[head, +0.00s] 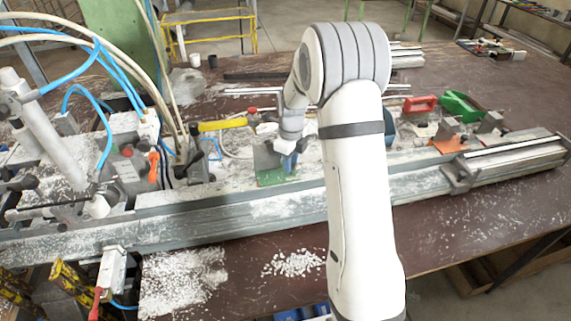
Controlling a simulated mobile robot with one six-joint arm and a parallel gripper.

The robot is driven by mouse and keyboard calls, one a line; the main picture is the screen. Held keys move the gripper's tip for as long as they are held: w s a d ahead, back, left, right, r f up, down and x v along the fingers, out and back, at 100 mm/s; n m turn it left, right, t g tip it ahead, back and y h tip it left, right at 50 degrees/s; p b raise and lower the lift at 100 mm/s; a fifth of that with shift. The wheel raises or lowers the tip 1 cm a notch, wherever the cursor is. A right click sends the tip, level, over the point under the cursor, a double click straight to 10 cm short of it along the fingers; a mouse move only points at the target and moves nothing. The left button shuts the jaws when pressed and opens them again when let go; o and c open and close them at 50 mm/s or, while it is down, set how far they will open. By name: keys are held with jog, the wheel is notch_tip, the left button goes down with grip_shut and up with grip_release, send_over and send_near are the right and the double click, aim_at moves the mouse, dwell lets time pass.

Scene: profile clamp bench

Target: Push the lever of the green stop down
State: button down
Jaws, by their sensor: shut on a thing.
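The green stop (268,160) stands on the aluminium profile rail near the middle of the head view, with a dusty upright plate and a green base (276,179). My gripper (288,153) is lowered over the right part of this stop, beside its upright plate. It is shut on a small part there, which seems to be the stop's lever; the fingertips are small and the lever is mostly hidden. A blue piece (290,163) shows just below the gripper. I cannot tell the lever's exact angle.
A yellow-handled clamp (222,124) stands left of the green stop. Hoses and a pneumatic clamp unit (122,165) crowd the left. White chips (292,263) lie on the brown bench in front.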

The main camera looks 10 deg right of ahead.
jog(key=c, duration=1.2)
grip_release()
jog(key=shift+a, duration=0.15)
jog(key=shift+r, duration=0.1)
notch_tip(320, 180, up, 8)
jog(key=shift+f+b, duration=0.25)
jog(key=shift+b, duration=0.65)
jog(key=shift+r, duration=0.1)
